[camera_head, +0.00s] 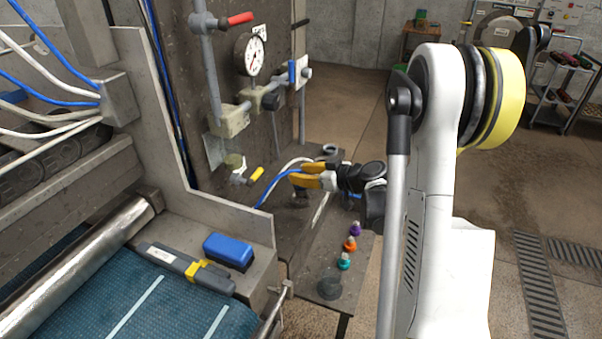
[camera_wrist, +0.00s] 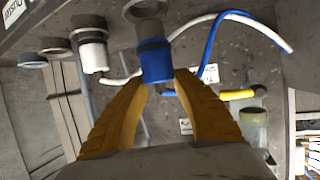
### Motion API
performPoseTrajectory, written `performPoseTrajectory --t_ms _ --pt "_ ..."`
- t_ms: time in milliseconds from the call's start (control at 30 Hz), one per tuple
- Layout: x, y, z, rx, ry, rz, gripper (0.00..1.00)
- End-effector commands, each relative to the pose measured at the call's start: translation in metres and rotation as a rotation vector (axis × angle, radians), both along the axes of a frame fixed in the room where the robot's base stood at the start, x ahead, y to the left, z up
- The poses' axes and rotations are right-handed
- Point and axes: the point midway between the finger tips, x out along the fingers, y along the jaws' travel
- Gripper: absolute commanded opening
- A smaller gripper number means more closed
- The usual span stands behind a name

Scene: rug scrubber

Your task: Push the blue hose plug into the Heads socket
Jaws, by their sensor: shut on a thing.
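My gripper (camera_wrist: 158,88) has its yellow fingers closed on the blue hose plug (camera_wrist: 156,63) in the wrist view. A grey socket (camera_wrist: 146,9) lies directly beyond the plug, in line with it; I cannot tell how far the plug is inside or read a Heads label. A white plug (camera_wrist: 93,55) sits at the neighbouring socket. The blue hose (camera_wrist: 211,40) curves to the right beside a white hose (camera_wrist: 263,30). In the head view my gripper (camera_head: 304,175) is at the dark bench, with the blue hose (camera_head: 272,186) running left from it; the fingers hide the plug.
More round sockets (camera_wrist: 57,51) line the panel. A yellow-handled valve (camera_head: 250,177) and pressure gauge (camera_head: 250,54) stand left of my gripper. Coloured fittings (camera_head: 350,244) stand on a ledge in front. A blue block (camera_head: 228,250) rests beside the roller bed.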

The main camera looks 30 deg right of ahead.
Motion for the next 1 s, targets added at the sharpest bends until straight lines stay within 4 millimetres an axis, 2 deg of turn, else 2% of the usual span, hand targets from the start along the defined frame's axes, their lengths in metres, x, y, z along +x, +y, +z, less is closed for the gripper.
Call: performPoseTrajectory --t_ms 1000 --pt "-0.0002 -0.0002 -0.008 0.0 0.0 0.0 0.0"
